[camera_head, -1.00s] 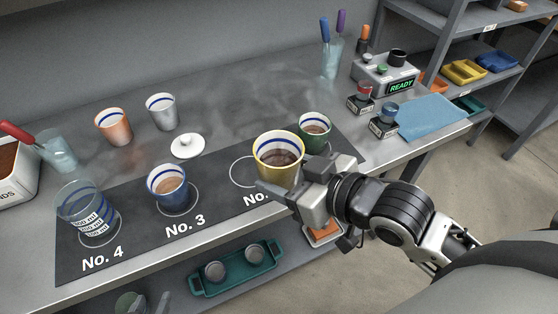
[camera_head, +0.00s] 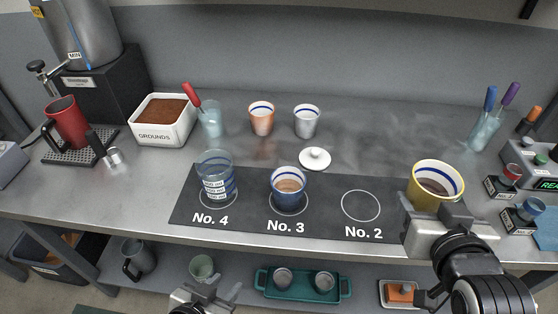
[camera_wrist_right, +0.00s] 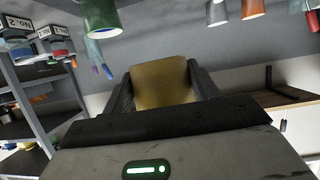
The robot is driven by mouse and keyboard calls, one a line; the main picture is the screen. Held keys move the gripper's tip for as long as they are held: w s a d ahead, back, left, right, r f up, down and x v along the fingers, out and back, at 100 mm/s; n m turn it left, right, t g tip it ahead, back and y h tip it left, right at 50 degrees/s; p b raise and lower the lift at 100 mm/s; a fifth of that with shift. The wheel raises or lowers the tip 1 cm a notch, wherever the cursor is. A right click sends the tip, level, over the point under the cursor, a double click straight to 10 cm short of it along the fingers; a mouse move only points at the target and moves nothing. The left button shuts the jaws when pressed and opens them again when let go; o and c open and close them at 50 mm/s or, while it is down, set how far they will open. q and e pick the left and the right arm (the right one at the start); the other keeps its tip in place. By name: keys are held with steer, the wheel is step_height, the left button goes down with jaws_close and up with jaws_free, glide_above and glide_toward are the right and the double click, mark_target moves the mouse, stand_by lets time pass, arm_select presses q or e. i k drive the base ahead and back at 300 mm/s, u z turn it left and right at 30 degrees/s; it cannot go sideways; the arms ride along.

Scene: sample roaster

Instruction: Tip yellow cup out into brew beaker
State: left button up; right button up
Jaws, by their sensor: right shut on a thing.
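The yellow cup (camera_head: 423,194), with a white inside, a blue band and dark brown liquid, is upright at the right end of the black mat. My right gripper (camera_head: 437,220) is shut on its near side; in the right wrist view the cup (camera_wrist_right: 163,83) sits between the two fingers (camera_wrist_right: 163,90). A clear glass beaker (camera_head: 216,170) with mL markings, which looks like the brew beaker, stands on the No. 4 circle and appears empty. My left gripper (camera_head: 195,296) shows only partly at the bottom edge; its fingers are unclear.
A blue cup (camera_head: 288,190) of brown liquid stands on No. 3, between beaker and yellow cup. The No. 2 circle (camera_head: 360,205) is bare. A white lid (camera_head: 314,158), orange cup (camera_head: 261,118) and white cup (camera_head: 306,120) stand behind. A green cup (camera_wrist_right: 100,18) shows in the wrist view.

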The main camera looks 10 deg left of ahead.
mark_target(214, 169)
steer(key=k, duration=0.4)
steer(key=z, duration=1.15)
steer(key=k, duration=1.4)
steer(key=u, duration=1.7)
steer(key=i, duration=1.5)
steer(key=z, duration=0.05)
